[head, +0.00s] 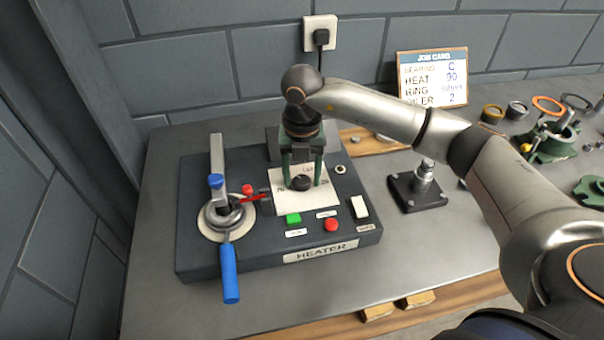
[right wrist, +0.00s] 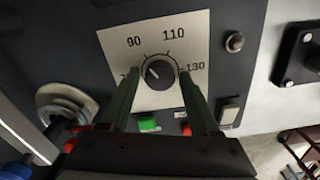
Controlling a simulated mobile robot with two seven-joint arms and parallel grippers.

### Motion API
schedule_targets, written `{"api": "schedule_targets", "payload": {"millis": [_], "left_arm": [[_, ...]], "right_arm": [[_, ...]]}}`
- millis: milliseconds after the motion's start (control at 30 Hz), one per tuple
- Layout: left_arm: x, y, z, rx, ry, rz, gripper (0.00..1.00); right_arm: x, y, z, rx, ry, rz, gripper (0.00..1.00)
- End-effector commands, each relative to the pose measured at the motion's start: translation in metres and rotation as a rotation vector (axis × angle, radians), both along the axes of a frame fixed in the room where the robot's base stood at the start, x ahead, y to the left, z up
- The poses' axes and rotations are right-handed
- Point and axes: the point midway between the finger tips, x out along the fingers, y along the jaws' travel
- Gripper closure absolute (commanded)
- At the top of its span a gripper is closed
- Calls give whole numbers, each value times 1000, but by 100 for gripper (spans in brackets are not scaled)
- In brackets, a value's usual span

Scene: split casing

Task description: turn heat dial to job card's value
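The heater (head: 205,262) is a dark box on the bench with a white dial plate (head: 318,204). Its black heat dial (head: 300,183) also shows in the right wrist view (right wrist: 161,74). Around it I read 90, 110 and 130; a number at left is partly hidden by a finger. The dial's pale mark points to the upper left; its exact value is unclear. The job card (head: 432,78) leans at the back wall and reads HEAT 90. My right gripper (head: 303,184) points down over the plate, its green fingers apart on either side of the dial, with visible gaps. My left gripper is not in view.
A clamp with a blue handle (head: 230,272) stands on the heater's left. A green button (head: 293,219), red button (head: 331,224) and white switch (head: 359,207) are close to the dial. A black-based post (head: 420,190) stands right; rings and green fixtures lie farther right.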

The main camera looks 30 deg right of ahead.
Motion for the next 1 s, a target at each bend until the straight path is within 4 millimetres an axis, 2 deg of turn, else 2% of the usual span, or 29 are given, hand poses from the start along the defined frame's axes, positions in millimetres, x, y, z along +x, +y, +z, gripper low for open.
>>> {"api": "schedule_targets", "payload": {"millis": [33, 100, 367, 467, 567, 800, 1000], "left_arm": [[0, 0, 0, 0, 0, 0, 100], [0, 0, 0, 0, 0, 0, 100], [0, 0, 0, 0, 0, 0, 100], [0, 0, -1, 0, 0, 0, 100], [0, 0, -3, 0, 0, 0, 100], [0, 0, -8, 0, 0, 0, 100], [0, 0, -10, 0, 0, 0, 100]], "right_arm": [[0, 0, 0, -1, 0, 0, 31], [0, 0, -1, 0, 1, 0, 23], [0, 0, 0, 0, 1, 1, 23], [0, 0, 6, 0, -1, 1, 23], [0, 0, 20, 1, -2, 1, 23], [1, 0, 73, 1, -4, 2, 23], [0, 0, 108, 0, -1, 1, 23]]}}
